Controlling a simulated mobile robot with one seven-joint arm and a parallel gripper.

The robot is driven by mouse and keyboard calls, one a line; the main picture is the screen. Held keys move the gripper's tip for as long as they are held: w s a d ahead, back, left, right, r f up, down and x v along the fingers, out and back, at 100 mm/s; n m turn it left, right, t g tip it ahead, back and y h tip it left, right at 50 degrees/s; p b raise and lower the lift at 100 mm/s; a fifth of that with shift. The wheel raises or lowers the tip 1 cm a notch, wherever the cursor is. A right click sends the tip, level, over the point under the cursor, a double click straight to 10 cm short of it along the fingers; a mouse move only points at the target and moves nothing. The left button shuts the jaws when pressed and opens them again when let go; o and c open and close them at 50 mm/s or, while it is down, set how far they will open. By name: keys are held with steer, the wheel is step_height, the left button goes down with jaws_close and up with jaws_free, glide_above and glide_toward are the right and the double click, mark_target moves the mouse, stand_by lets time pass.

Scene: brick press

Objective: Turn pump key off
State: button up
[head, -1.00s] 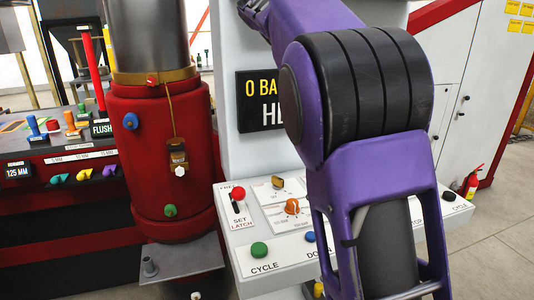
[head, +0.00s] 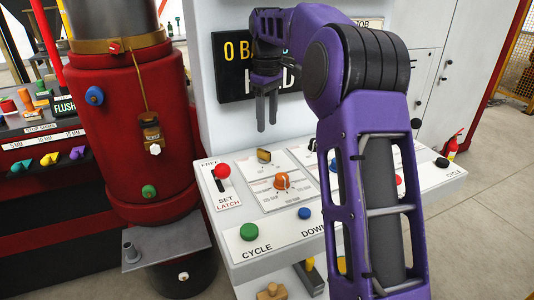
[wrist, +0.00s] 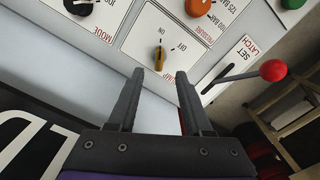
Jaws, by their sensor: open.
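The pump key (wrist: 160,56) is a small brass-yellow key on a white plate marked ON and OFF in the wrist view. It also shows in the head view (head: 264,155), near the back of the sloping control panel. My gripper (head: 267,126) hangs above and behind the key with its fingers pointing down. In the wrist view my gripper (wrist: 160,73) is open and empty, and the key appears between and beyond the fingertips, not touching them. The key's exact setting is hard to read.
A red-knobbed set-latch lever (head: 222,171) stands left of the key. An orange pressure knob (head: 282,181) is in front of it. Green cycle (head: 249,231) and blue (head: 305,213) buttons line the front edge. A dark display (head: 237,50) is on the wall behind.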

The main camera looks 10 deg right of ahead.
mark_target(267, 152)
step_height(267, 152, down, 9)
steer(key=shift+f+b, duration=0.15)
steer(key=shift+b, duration=0.75)
jaws_close()
